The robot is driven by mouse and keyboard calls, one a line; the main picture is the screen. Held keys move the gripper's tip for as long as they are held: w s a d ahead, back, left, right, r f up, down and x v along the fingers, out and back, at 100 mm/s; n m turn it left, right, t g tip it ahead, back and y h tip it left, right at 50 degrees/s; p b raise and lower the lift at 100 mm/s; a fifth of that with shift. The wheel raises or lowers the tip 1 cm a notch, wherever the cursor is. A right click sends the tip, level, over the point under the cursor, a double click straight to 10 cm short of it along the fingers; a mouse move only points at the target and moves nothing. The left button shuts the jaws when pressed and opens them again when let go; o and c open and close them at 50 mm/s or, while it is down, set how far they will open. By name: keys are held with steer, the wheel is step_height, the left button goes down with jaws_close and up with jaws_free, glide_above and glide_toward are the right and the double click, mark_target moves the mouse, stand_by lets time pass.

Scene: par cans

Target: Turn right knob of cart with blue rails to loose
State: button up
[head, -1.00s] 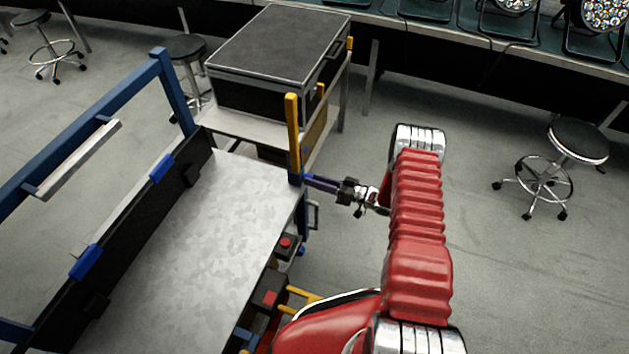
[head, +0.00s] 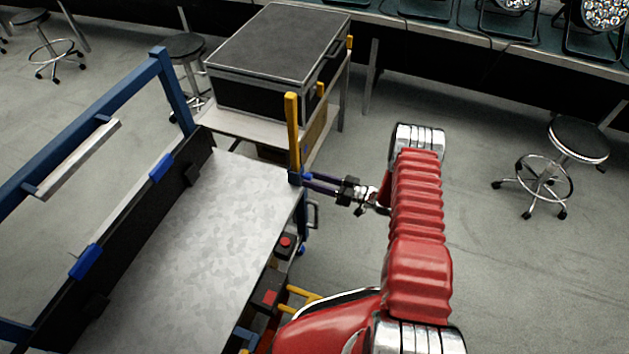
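The cart with blue rails (head: 225,215) fills the left and middle of the head view, with a grey metal deck and a blue rail frame (head: 90,125). A small blue fitting (head: 295,178) sits at the deck's far right corner, below a yellow upright. My gripper (head: 305,181) reaches in from the right with its dark, slim fingers pointing left, tips at or very close to that fitting. I cannot make out the right knob; it is too small or hidden by the fingertips. A narrow gap seems to show between the fingers, but whether they hold anything is unclear.
A second cart with yellow posts (head: 293,130) carries a black case (head: 278,60) just behind. Red-buttoned boxes (head: 268,299) sit under the deck's right edge. Stools (head: 578,142) stand around.

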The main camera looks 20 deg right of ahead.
steer(key=v, duration=1.3)
steer(key=shift+s+d, duration=0.25)
steer(key=shift+d, duration=0.05)
stand_by(0.4)
